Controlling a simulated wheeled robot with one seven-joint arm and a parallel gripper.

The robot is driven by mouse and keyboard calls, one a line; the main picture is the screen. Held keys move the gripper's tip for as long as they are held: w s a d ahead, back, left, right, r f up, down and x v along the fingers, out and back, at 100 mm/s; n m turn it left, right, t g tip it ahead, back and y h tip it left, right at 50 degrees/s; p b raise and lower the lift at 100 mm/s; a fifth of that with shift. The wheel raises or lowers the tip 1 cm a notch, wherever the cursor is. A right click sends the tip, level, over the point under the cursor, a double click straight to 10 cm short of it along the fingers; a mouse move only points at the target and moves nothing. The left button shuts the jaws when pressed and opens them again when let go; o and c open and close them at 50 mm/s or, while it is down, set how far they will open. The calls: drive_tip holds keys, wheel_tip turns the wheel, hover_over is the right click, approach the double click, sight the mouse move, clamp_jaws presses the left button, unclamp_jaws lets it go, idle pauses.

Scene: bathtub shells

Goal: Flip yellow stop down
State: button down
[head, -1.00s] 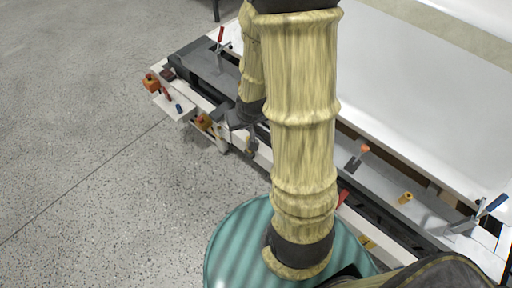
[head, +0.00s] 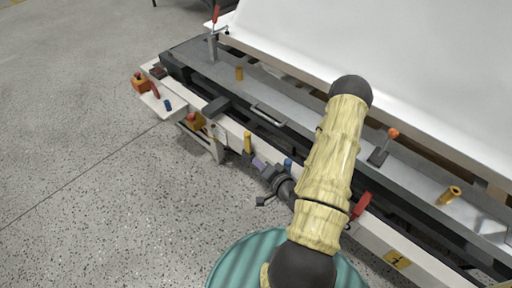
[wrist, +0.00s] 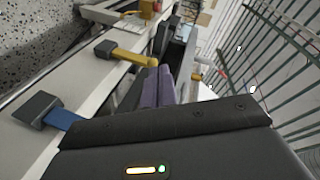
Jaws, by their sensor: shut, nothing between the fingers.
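The yellow stop (head: 247,142) is a small bar on the white front beam of the bench. In the wrist view the yellow stop (wrist: 130,56) is a yellow bar with a dark grey block at one end. My gripper (head: 259,163) is close to it, just right of and below it in the head view. Its purple fingers (wrist: 160,88) are shut and empty, and they appear apart from the stop. A blue stop (head: 288,164) with a grey block sits on my gripper's other side; it also shows in the wrist view (wrist: 62,119).
A red handle (head: 361,205) is on the beam to the right. An orange-knobbed lever (head: 383,147) and yellow pegs (head: 449,195) stand on the grey rail. A white tub shell (head: 400,70) lies behind. The speckled floor (head: 80,190) at left is clear.

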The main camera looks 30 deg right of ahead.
drive_tip(key=s+d+f+m+t+h+b, duration=0.3)
drive_tip(key=s+d+f+m+h+b, duration=0.1)
drive_tip(key=m, duration=0.3)
drive_tip(key=shift+f+h+b, duration=0.45)
drive_tip(key=shift+f+h, duration=0.15)
drive_tip(key=shift+f, duration=0.2)
drive_tip(key=b, duration=0.7)
approach(248, 142)
drive_tip(key=w+d+r, duration=0.1)
drive_tip(key=w, duration=0.2)
drive_tip(key=w+d+r, duration=0.1)
drive_tip(key=w+d, duration=0.1)
drive_tip(key=w, duration=0.1)
drive_tip(key=w+d+r, duration=0.1)
drive_tip(key=w, duration=0.2)
drive_tip(key=shift+d+r, duration=0.3)
drive_tip(key=shift+r, duration=0.1)
drive_tip(key=shift+t, duration=0.3)
